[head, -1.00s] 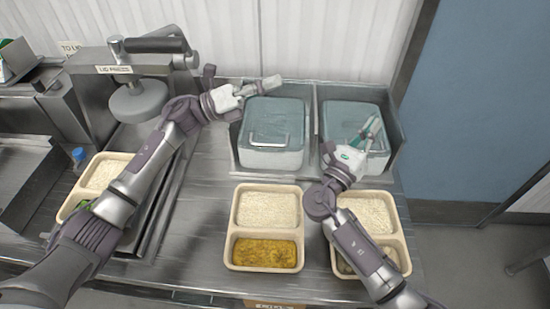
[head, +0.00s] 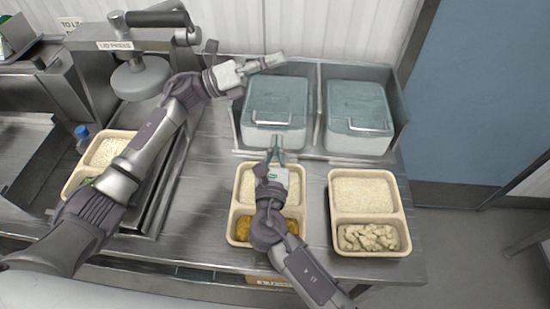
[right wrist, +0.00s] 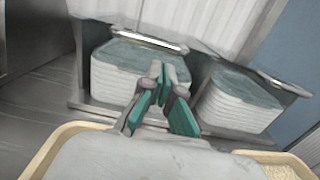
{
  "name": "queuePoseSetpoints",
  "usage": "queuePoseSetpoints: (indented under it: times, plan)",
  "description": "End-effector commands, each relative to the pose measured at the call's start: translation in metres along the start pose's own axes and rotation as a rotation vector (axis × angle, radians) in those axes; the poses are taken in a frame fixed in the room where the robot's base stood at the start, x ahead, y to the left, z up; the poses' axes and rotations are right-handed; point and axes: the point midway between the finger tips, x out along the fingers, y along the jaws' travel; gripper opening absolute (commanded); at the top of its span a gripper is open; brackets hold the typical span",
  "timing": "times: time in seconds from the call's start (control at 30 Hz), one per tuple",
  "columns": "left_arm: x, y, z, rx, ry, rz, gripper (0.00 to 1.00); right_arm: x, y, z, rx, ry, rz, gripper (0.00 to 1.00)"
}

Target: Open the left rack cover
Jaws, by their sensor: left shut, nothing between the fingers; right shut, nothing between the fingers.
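The left rack cover (head: 277,97) is a teal, see-through lid lying shut on the left rack, with a bar handle (right wrist: 147,39) along its front edge. White stacked lids (right wrist: 122,76) show beneath it in the right wrist view. My right gripper (head: 275,146) is shut and empty just in front of the left rack, below the handle in the head view. Its closed fingers (right wrist: 159,80) also show in the right wrist view. My left gripper (head: 272,63) is shut and empty at the back left of the left rack, by its rear edge.
The right rack cover (head: 358,97) is shut beside the left one, behind a thin metal divider. A two-part tray (head: 235,206) lies beneath my right gripper, and another tray (head: 334,212) lies to its right. A lid press (head: 140,75) stands at the left.

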Motion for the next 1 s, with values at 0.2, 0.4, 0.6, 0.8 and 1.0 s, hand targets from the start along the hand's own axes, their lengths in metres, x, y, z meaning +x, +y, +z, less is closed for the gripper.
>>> queuePoseSetpoints:
  times: [0.2,0.4,0.6,0.8,1.0]
  plan:
    - [0.0,0.0,0.0,0.0,0.0,0.0,0.0,0.022,0.0,0.0,0.0,-0.001,-0.001,0.0]
    - [0.0,0.0,0.0,0.0,0.0,0.0,0.0,0.025,0.0,0.0,0.0,0.001,-0.001,0.0]
    - [0.0,0.0,0.0,0.0,0.0,0.0,0.0,0.024,-0.001,0.001,0.0,0.0,-0.002,0.0]
    - [0.0,0.0,0.0,0.0,0.0,0.0,0.0,0.025,-0.001,0.019,0.003,-0.001,-0.002,0.0]
    - [0.0,0.0,0.0,0.0,0.0,0.0,0.0,0.025,-0.001,0.019,0.0,0.0,-0.002,0.0]
